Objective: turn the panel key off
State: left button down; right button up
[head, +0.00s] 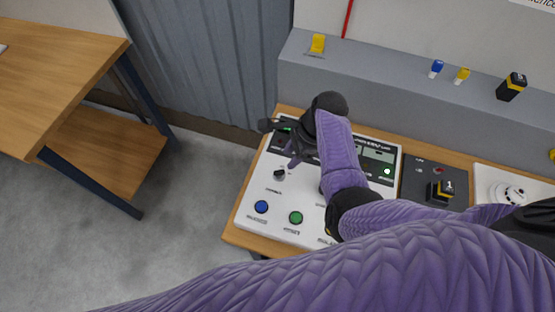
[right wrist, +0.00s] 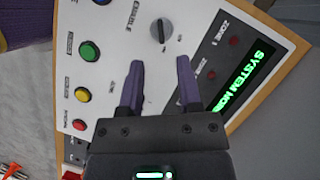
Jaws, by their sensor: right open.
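The white control panel (head: 270,225) lies on a wooden bench top. A dark round key switch (head: 279,174) sits on its left part. In the right wrist view the key switch (right wrist: 160,31) is grey, with a ridge running roughly up and down the picture, beside the word ENABLE. My right gripper (head: 291,160) is over the panel's upper left, close to the key switch. In the right wrist view its purple fingers (right wrist: 161,78) are open and empty, with the key switch beyond the tips, apart from them. My left gripper is not in view.
Blue (head: 261,207) and green (head: 295,217) buttons stand on the panel's near side. A green-lit display (right wrist: 242,78) is on the panel. A dark module (head: 420,178) is to the right. A grey ledge (head: 390,88) runs behind; a wooden table (head: 60,65) stands left.

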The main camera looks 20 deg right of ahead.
aim_at(279, 171)
jog(key=b+x, duration=0.2)
jog(key=x, duration=0.4)
jog(key=shift+f+b, duration=0.35)
jog(key=shift+a+f, duration=0.25)
jog(key=shift+f, duration=0.15)
jog(key=shift+c, duration=0.4)
grip_shut()
